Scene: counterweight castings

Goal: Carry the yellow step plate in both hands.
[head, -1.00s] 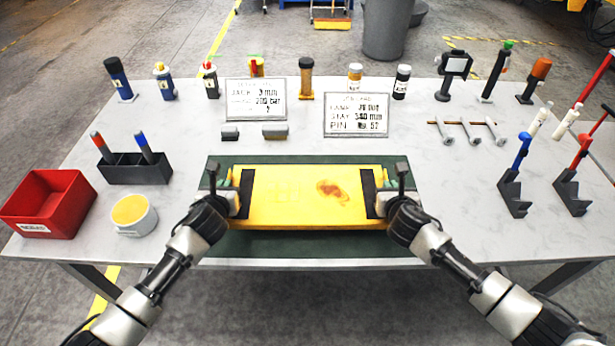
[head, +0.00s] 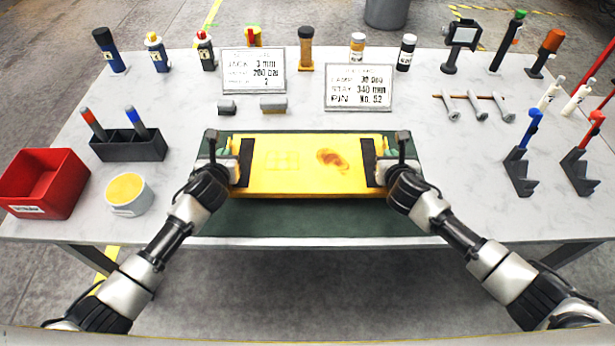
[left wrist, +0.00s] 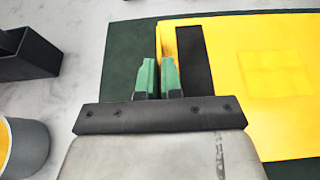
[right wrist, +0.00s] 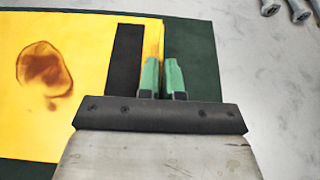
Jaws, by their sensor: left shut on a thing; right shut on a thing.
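The yellow step plate (head: 300,165) lies flat over the dark green mat (head: 300,222) at the middle of the table. It has a black strip near each end and a brown stain right of centre. My left gripper (head: 229,160) is shut on the plate's left end; its green fingertips (left wrist: 157,78) show at that edge in the left wrist view. My right gripper (head: 392,160) is shut on the right end, with green fingertips (right wrist: 163,78) in the right wrist view. I cannot tell whether the plate touches the mat.
A red bin (head: 45,183), a white tub (head: 128,194) and a dark holder (head: 128,147) stand at the left. Two sign cards (head: 254,73) and several bottles stand behind. Bolts (head: 478,104) and clamps (head: 522,160) are at the right. The table's front edge is clear.

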